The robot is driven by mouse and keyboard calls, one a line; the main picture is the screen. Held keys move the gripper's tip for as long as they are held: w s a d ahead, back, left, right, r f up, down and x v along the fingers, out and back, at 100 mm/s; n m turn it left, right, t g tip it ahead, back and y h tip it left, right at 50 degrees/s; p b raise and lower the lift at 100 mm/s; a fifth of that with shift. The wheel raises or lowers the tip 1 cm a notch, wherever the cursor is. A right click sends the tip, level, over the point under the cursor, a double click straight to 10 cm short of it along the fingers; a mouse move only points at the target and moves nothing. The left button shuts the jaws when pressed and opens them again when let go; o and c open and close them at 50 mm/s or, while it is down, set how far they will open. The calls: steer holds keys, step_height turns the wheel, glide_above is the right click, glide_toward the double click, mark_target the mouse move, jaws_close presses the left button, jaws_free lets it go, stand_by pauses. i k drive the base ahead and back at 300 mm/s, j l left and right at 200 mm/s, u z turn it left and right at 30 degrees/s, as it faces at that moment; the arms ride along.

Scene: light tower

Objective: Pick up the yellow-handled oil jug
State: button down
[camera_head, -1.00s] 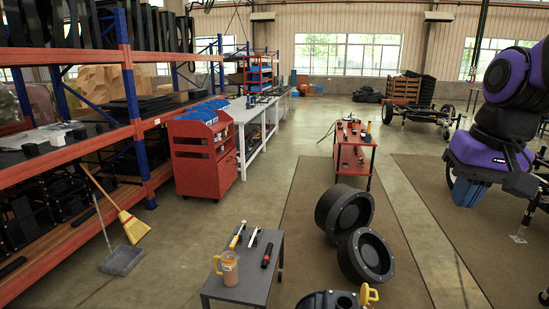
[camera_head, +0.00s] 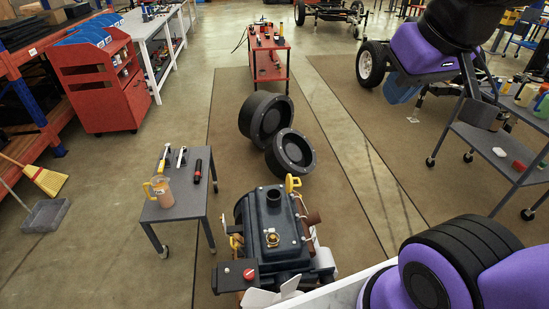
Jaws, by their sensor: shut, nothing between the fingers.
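The oil jug (camera_head: 160,193) stands upright on a small grey table (camera_head: 178,208) at left centre. It is translucent, with an amber-brown tint, and its yellow handle is on its left side. My gripper cannot be made out; only purple and black parts of my arm show at the right. Nothing covers the jug.
Hand tools and a black flashlight-like item (camera_head: 198,171) lie beside the jug. A dark engine (camera_head: 270,232) with a yellow ring stands right of the table. Black wheels (camera_head: 264,118) lie behind. A grey cart (camera_head: 480,140) is at right.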

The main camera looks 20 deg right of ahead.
mark_target(160, 188)
steer(key=k+l+u, duration=0.3)
steer(key=k+l, duration=0.5)
steer(key=l, duration=0.3)
steer(key=k+l+u, duration=0.35)
steer(key=k+l, duration=0.6)
steer(key=i+j+u, duration=0.4)
steer(key=j, duration=0.15)
steer(key=i+j+u, duration=0.95)
steer(key=i+u, duration=0.55)
steer(key=i, duration=0.25)
steer(key=i+l+z, duration=0.1)
steer(key=i+z, duration=0.25)
steer(key=i, duration=0.25)
steer(key=i+j+z, duration=0.1)
steer(key=i+z, duration=0.3)
steer(key=i, duration=0.25)
steer(key=i+j+z, duration=0.35)
steer(key=i, duration=0.25)
steer(key=i+l+z, duration=0.15)
steer(key=i+z, duration=0.3)
steer(key=i+j+z, duration=0.1)
steer(key=i+z, duration=0.35)
steer(key=i, duration=0.2)
steer(key=i+j+z, duration=0.3)
steer(key=i+z, duration=0.15)
steer(key=i, duration=0.15)
